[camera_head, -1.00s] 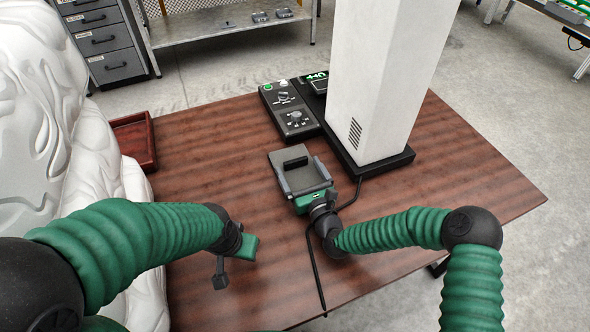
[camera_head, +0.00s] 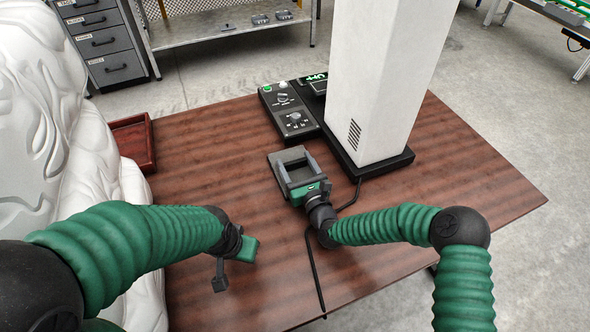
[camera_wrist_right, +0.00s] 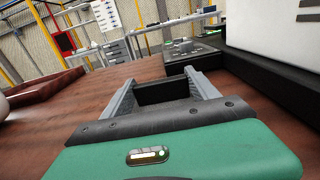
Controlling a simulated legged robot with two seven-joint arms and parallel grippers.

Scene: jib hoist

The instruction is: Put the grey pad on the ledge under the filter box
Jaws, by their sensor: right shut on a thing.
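The grey pad (camera_head: 287,154) is at the fingertips of my right gripper (camera_head: 296,168), over the middle of the wooden table. The white box with vent slots (camera_head: 370,90), probably the filter box, stands on a black base (camera_head: 385,165) that juts out as a ledge. My left gripper (camera_head: 235,265) hangs at the left, its finger opening unclear.
A black control box (camera_head: 290,110) with dials stands left of the white box. A black cable (camera_head: 313,265) runs across the table. A dark red tray (camera_head: 133,140) lies at the left edge beside a white bulky form (camera_head: 90,140). The table's right part is clear.

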